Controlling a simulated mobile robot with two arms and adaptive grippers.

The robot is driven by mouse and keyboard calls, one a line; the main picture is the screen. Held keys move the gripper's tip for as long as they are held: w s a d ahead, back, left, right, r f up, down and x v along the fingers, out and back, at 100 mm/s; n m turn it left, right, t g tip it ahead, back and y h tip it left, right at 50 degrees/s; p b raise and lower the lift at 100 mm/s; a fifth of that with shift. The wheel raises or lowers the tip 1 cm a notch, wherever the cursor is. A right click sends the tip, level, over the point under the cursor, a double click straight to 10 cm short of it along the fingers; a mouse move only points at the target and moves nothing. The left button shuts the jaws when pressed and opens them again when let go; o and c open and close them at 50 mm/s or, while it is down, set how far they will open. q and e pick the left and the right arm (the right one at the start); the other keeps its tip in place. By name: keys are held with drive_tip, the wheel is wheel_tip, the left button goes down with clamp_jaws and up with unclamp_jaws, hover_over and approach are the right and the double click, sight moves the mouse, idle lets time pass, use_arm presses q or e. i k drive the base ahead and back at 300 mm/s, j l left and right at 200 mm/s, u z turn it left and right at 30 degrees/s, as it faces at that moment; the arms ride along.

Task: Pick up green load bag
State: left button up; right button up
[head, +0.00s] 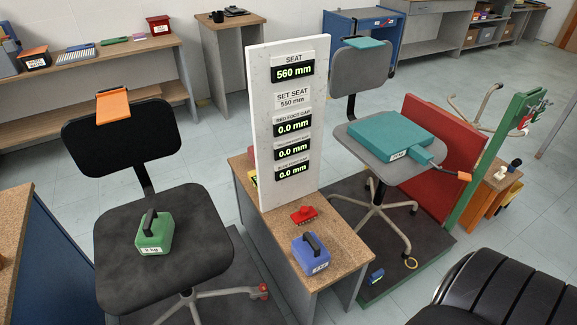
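The green load bag (153,233) is a small block with a black arched handle on top and a white label on its front. It sits upright on the black seat (190,265) of the chair at the left. Its handle stands clear, with nothing over it. Neither of my grippers shows in the head view.
A blue load bag (311,256) and a red block (303,215) stand on the middle bench (340,240), before a white display panel (262,130). A grey chair holds a teal slab (390,136). The black backrest (118,137) rises behind the green bag.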

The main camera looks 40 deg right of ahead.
sight(154, 236)
drive_tip(key=i+j+u, duration=0.1)
drive_tip(key=j, duration=0.3)
drive_tip(key=i+j, duration=0.25)
drive_tip(key=i+j+u, duration=0.15)
drive_tip(key=j, duration=0.35)
drive_tip(key=i+j, duration=0.25)
drive_tip(key=j+u, duration=0.05)
drive_tip(key=j, duration=0.05)
